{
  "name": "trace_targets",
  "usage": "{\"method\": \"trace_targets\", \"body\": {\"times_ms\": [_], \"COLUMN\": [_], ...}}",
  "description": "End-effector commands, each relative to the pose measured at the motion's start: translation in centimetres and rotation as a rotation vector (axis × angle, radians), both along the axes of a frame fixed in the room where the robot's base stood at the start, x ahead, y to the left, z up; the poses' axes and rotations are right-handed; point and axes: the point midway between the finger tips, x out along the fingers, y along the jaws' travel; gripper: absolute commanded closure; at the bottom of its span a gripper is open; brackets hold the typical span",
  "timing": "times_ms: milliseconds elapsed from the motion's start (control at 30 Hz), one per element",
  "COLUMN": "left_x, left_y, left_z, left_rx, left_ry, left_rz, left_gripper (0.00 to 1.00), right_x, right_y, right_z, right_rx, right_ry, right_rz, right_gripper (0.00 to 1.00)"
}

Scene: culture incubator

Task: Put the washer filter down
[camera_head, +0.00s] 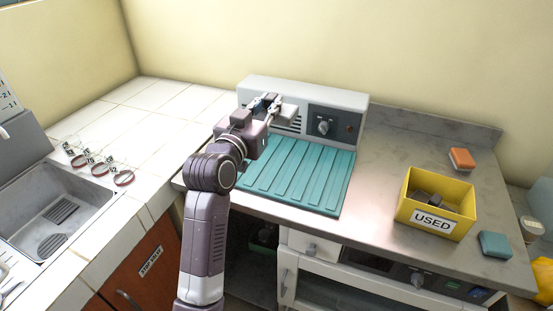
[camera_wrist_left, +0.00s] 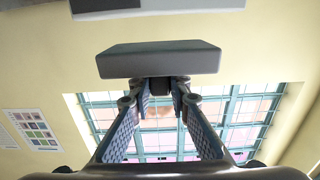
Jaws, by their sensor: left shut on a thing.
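My left gripper (camera_head: 268,102) is shut on the washer filter, a dark grey block that shows in the left wrist view (camera_wrist_left: 160,61). The fingers (camera_wrist_left: 161,88) close on a small dark part under the block. In the head view the gripper is in front of the white unit (camera_head: 345,101) with a knob, above the back of the teal ribbed mat (camera_head: 298,178). My right gripper is not in view.
A yellow box marked USED (camera_head: 447,224) holds dark blocks on the right of the metal counter (camera_head: 385,187). An orange-topped block (camera_head: 461,159) and a teal block (camera_head: 495,245) lie near it. The sink (camera_head: 55,212) and several red-ringed items (camera_head: 123,178) are left.

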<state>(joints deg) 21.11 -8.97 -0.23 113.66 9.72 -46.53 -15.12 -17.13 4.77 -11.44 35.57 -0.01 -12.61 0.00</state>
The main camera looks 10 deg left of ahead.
Motion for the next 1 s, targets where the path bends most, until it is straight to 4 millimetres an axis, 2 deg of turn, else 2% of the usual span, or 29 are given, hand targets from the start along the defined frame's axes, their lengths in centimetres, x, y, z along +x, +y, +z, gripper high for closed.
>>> {"method": "trace_targets", "body": {"times_ms": [67,167,500,600,867,1000], "left_x": [0.2,0.2,0.1,0.1,0.2,0.1], "left_y": [0.0,0.0,0.0,0.0,0.0,0.0], "left_z": [-0.3,-2.2,-11.4,-13.4,-15.9,-18.3], "left_rx": [-0.001,-0.001,0.0,0.001,0.0,0.002], "left_ry": [0.003,0.007,0.007,0.004,0.001,0.004], "left_rz": [0.0,0.0,0.0,-0.001,-0.001,-0.002], "left_gripper": [1.0,1.0,1.0,1.0,1.0,1.0], "right_x": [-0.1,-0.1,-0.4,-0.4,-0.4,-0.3], "right_y": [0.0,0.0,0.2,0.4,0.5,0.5], "right_z": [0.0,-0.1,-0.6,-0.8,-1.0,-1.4], "right_rx": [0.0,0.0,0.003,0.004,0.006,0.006], "right_ry": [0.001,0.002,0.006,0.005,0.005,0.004], "right_rz": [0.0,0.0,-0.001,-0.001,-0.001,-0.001], "right_gripper": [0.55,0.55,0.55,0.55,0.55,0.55]}}
